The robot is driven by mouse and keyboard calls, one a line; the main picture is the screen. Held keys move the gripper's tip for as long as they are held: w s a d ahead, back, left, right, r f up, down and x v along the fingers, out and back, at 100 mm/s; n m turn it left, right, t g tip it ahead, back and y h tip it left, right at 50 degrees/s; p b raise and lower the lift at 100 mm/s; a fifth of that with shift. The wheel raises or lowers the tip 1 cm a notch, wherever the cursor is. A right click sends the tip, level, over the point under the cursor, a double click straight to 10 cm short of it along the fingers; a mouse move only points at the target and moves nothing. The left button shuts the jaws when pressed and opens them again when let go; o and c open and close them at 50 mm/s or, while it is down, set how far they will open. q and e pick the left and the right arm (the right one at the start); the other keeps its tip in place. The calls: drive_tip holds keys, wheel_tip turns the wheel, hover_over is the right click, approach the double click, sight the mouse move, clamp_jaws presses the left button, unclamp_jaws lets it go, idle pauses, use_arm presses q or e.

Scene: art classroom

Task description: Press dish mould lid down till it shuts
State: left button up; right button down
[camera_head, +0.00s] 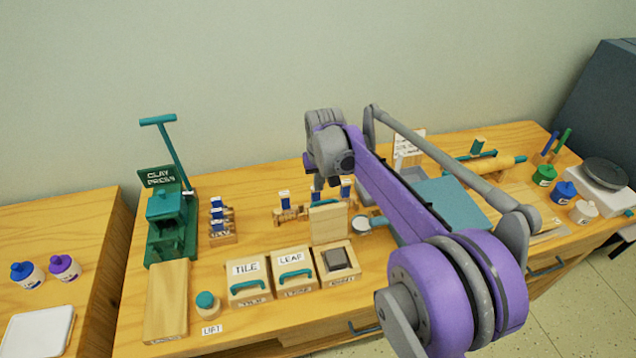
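The dish mould (340,273) is the rightmost of three wooden mould boxes near the table's front. Its dark hollow faces up, and the small label on its front is too small to read. Its wooden lid (327,224) stands upright at the back edge, open. My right gripper (318,186) points down above and just behind the top of the lid. Its fingers are small and partly hidden, so I cannot tell whether they are open or touch the lid. My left gripper is not in view.
The shut TILE mould (249,280) and LEAF mould (292,273) stand to the left, with teal handles. A green clay press (170,222) is at the back left. A wooden rack with blue-and-white pieces (289,213) is behind the lid. A teal mat (450,207) lies right.

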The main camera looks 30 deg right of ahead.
sight(327, 219)
drive_tip(key=x, duration=0.7)
drive_tip(key=shift+a+r, duration=0.1)
drive_tip(key=shift+r, duration=0.05)
